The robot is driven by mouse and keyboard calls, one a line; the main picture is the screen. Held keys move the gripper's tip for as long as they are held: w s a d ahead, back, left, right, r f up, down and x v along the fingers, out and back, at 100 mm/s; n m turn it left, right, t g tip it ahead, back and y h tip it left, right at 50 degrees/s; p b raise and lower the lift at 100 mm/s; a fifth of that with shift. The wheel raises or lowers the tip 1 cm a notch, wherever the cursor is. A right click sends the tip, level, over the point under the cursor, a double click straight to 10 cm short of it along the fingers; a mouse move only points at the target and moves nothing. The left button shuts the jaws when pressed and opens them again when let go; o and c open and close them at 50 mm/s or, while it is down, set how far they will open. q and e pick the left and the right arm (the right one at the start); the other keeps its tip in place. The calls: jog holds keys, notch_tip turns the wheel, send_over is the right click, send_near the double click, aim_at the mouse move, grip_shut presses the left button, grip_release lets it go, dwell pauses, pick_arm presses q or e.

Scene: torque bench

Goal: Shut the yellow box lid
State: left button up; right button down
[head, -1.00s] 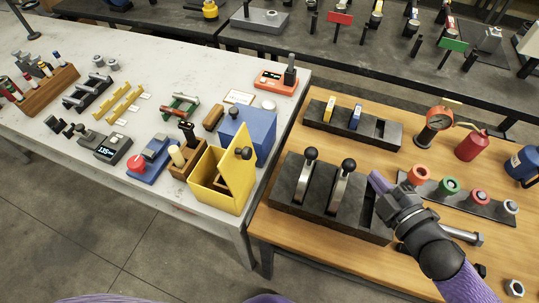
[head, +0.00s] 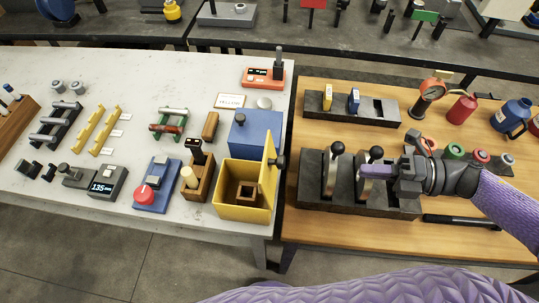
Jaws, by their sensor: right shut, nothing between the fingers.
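The yellow box (head: 228,211) stands open at the front right corner of the pale bench, with a small brown square piece (head: 247,192) inside. Its yellow lid (head: 269,180) stands up along the box's right side, and a dark knob (head: 279,162) sticks out from the lid to the right. My right gripper (head: 363,171) is shut and empty. It points left toward the lid, well to the right of it, and overlaps the second lever in view; I cannot tell whether they touch. My left gripper is not in view.
A black block with two knobbed levers (head: 335,170) stands between the lid and my right gripper. A blue box (head: 253,137) is right behind the yellow box. A wooden holder (head: 201,180) stands close on its left. A gap separates the pale bench from the wooden table (head: 440,232).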

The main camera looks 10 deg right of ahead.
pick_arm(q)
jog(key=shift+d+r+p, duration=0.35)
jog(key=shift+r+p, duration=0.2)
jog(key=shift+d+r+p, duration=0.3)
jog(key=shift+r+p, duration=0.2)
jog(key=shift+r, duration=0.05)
pick_arm(e)
jog(key=x, duration=1.3)
jog(key=shift+a+f, duration=0.15)
jog(key=shift+a, duration=0.1)
jog(key=shift+w, duration=0.1)
